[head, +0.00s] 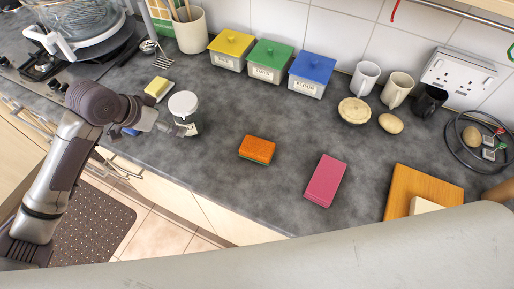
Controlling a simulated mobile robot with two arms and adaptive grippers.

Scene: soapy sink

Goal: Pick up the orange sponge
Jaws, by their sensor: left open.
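The orange sponge (257,148) lies flat on the dark grey worktop near the middle of the head view. It has a thin green layer along its bottom edge. My left gripper (178,129) is at the left, open, with its fingers close to a jar with a pale lid (184,103). I cannot tell whether it touches the jar. The sponge is to the right of this gripper, with bare worktop between them. My right gripper is not in view.
A pink block (326,180) lies right of the sponge, and a wooden board (424,188) further right. A yellow sponge (157,88) is behind my left arm. Yellow, green and blue-lidded canisters (270,61) stand along the wall. The worktop around the orange sponge is clear.

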